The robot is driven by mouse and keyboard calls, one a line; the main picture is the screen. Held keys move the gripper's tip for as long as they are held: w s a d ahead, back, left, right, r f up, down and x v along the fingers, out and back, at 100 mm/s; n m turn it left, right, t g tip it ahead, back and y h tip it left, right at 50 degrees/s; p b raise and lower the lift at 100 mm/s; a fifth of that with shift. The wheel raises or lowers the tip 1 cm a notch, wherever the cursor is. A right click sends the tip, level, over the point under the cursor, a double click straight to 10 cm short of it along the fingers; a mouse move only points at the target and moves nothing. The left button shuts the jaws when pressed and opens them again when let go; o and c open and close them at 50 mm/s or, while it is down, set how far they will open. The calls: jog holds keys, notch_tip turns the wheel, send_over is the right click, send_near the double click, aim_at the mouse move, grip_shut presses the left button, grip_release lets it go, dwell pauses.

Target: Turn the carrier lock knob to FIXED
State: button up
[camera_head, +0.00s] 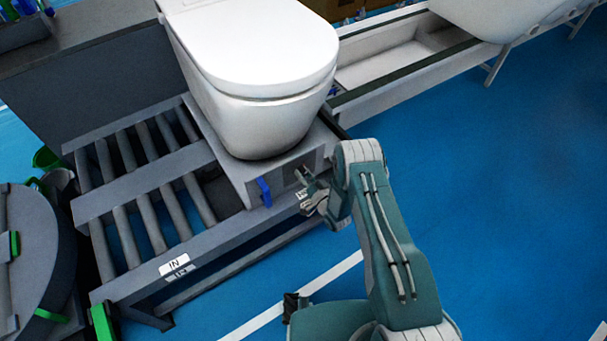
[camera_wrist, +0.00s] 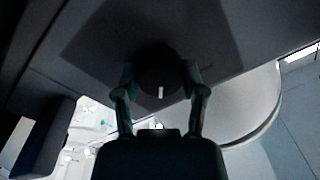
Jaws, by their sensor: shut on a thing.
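The carrier lock knob (camera_wrist: 158,72) is a dark round knob on a dark panel in the wrist view, with a short white mark on its near edge. My gripper (camera_wrist: 161,92) is shut on it, one finger on each side. Faint lettering beside the knob is too small to read. In the head view my gripper (camera_head: 313,188) is at the side face of the grey carrier (camera_head: 232,172), which bears a white toilet (camera_head: 250,75). The knob cannot be made out there, close to the gripper.
A blue lever (camera_head: 264,192) sticks out of the carrier left of my gripper. A roller conveyor (camera_head: 150,213) marked IN lies to the left. A white trough (camera_head: 395,65) runs back right. Blue floor (camera_head: 480,190) is open at right.

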jog(key=shift+s+f, duration=0.15)
jog(key=shift+f, duration=0.05)
dwell(0.3)
jog(key=o, duration=1.1)
jog(key=shift+o, duration=0.2)
jog(key=shift+r, duration=0.1)
jog(key=shift+d, duration=0.1)
jog(key=v, duration=1.1)
jog(key=shift+s+d, duration=0.2)
jog(key=shift+s, duration=0.15)
jog(key=shift+w, duration=0.1)
